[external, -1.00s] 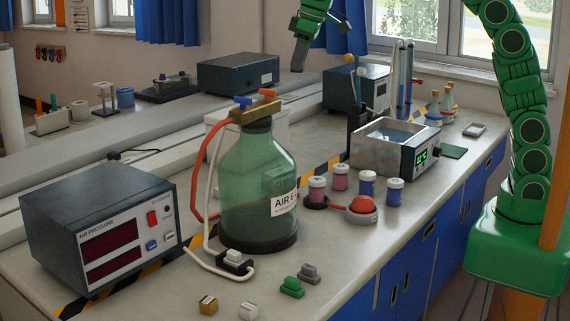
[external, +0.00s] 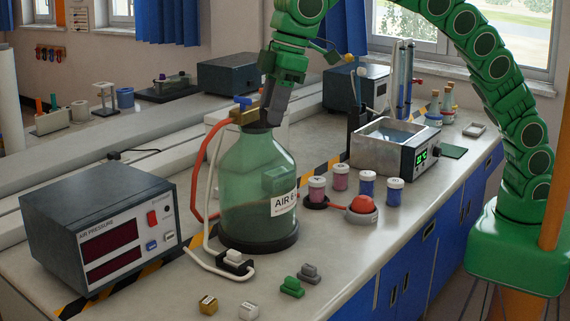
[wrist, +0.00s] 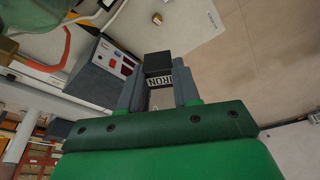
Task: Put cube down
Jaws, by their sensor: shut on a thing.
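My gripper (external: 268,114) hangs pointing down in front of the top of the green glass bottle (external: 262,165) in the external view, and hides part of its taps. In the wrist view my gripper (wrist: 160,90) is shut on a dark cube (wrist: 158,62) with a white label reading "IRON" (wrist: 163,78). The cube sits between the two grey fingers. In the external view I cannot clearly tell the cube from the grey fingers. The gripper is well above the bench top (external: 335,262).
Small blocks lie at the bench front: brass (external: 208,304), silver (external: 249,310), green (external: 292,287) and grey (external: 310,272). An air pressure box (external: 105,230) stands left. Jars (external: 340,177), a red-domed button (external: 362,205) and a water bath (external: 388,143) stand right of the bottle.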

